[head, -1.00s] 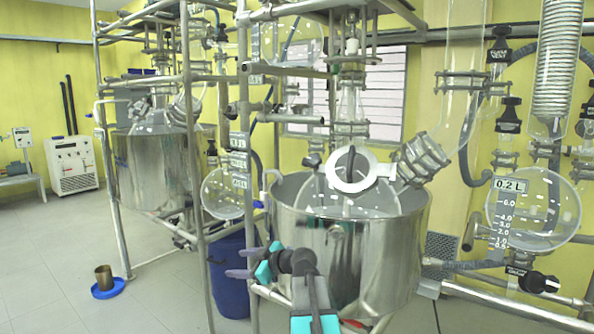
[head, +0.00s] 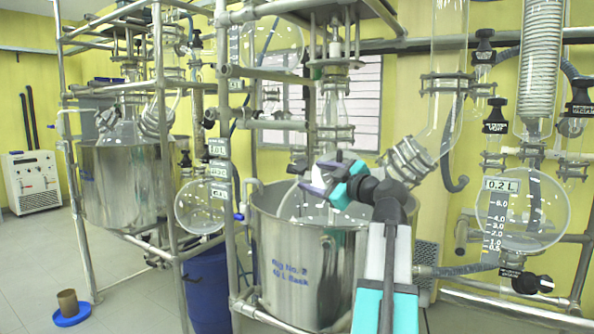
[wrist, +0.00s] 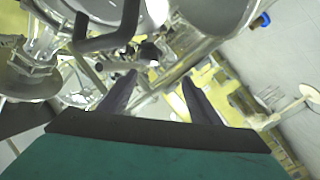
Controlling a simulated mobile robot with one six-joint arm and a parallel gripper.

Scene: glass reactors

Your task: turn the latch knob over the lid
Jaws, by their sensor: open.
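My gripper (head: 319,177) is raised in front of the white round lid (head: 345,173) on the glass top of the near reactor vessel. Its two purple-grey fingers are apart with nothing between them. The gripper hides most of the lid and what lies over it in the head view. In the wrist view the open fingers (wrist: 159,78) point away from the camera. A dark bent bar (wrist: 108,32) and a small dark knob (wrist: 148,52) show beyond the left finger. I cannot tell for sure which of these is the latch knob. No contact is visible.
The steel vessel (head: 295,265) stands below the gripper. Metal frame posts (head: 232,160) rise to its left, and a glass elbow with a clamped joint (head: 408,160) is close on the right. A round flask (head: 520,212) hangs farther right.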

